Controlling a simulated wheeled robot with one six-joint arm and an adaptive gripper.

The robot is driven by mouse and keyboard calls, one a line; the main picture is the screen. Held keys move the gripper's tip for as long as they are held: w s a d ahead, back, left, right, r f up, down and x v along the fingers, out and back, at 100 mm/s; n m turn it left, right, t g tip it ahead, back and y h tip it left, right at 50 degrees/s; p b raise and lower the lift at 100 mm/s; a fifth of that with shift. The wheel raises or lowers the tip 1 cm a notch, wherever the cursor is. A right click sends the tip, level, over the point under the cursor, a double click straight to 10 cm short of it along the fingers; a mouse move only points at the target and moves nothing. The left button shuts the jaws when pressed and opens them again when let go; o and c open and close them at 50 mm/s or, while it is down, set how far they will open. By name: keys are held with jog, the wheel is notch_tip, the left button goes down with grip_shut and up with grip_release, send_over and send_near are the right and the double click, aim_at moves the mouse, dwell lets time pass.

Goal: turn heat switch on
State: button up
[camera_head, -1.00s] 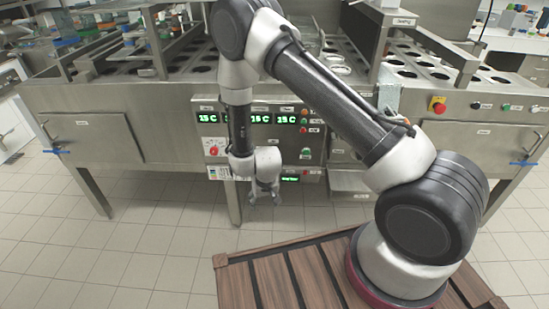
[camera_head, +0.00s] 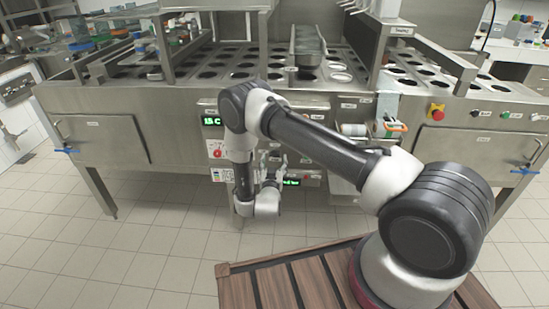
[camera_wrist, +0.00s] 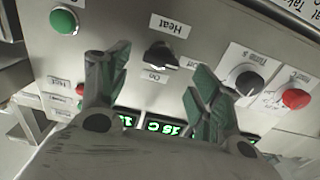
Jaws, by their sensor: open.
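The heat switch (camera_wrist: 160,57) is a black rotary knob on the steel panel in the wrist view. My gripper (camera_wrist: 154,72) is open and empty, with one finger on each side of the knob in the picture. I see no contact with the knob. In the head view my gripper (camera_head: 275,168) is in front of the lower control panel, with the switch too small or hidden to make out.
In the wrist view, a green button (camera_wrist: 64,20) lies left of the switch. Green displays (camera_wrist: 165,128) show below. The steel machine (camera_head: 105,135) stands over a clear tiled floor.

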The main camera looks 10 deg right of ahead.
aim_at(274, 156)
jog(key=shift+x, duration=1.95)
jog(key=shift+c, duration=0.3)
jog(key=c, duration=1)
jog(key=shift+o, duration=0.2)
